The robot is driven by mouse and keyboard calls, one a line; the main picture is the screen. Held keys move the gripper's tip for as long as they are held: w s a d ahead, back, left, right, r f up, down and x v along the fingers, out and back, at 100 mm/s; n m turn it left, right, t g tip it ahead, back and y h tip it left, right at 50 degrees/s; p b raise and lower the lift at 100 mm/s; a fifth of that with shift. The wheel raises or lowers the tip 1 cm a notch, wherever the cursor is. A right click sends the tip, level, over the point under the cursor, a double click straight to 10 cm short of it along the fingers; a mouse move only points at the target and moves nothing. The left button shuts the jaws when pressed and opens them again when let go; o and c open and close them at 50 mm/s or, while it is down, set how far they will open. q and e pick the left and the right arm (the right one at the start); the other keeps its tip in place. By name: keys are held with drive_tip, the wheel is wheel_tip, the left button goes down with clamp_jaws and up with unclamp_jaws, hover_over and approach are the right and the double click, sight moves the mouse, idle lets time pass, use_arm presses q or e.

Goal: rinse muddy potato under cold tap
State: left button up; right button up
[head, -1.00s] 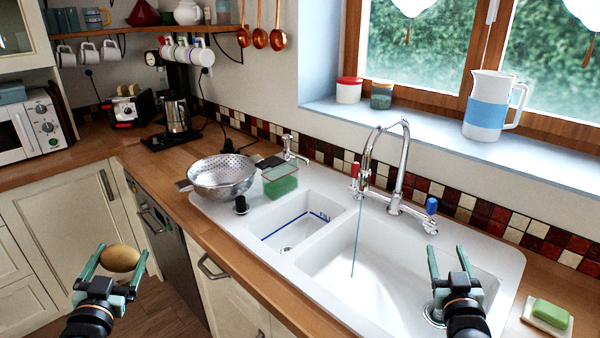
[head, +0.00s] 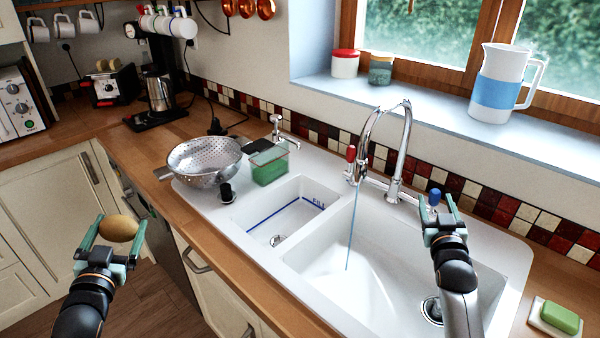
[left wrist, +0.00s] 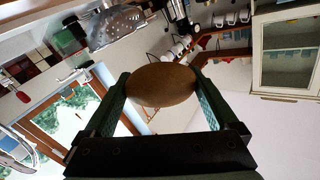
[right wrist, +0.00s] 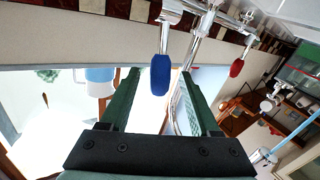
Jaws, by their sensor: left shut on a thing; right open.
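The brown potato (head: 118,229) is held between the fingers of my left gripper (head: 119,224), in the air left of the counter and away from the sink. It also shows in the left wrist view (left wrist: 161,85). My right gripper (head: 437,205) is open beside the blue tap handle (head: 434,196). In the right wrist view the blue handle (right wrist: 161,75) shows beyond and between the open fingers; contact cannot be told. The chrome tap (head: 405,140) has a red handle (head: 351,153) on its left. A thin bluish water stream (head: 353,230) falls from the spout into the large basin (head: 330,262).
A metal colander (head: 205,163) and a green sponge holder (head: 269,168) stand by the small basin (head: 285,215). A green soap bar on a dish (head: 559,318) lies at the right. A white and blue jug (head: 500,90) stands on the sill. The large basin is clear.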

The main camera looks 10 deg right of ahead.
sight(435, 202)
use_arm(q)
drive_tip(key=shift+f+b, duration=0.5)
drive_tip(key=shift+b, duration=0.05)
use_arm(e)
drive_tip(key=x, duration=0.3)
drive_tip(key=shift+w+d+f, duration=0.1)
drive_tip(key=shift+w, duration=0.25)
use_arm(q)
drive_tip(key=shift+f, duration=0.25)
use_arm(e)
drive_tip(key=shift+x, duration=0.8)
clamp_jaws()
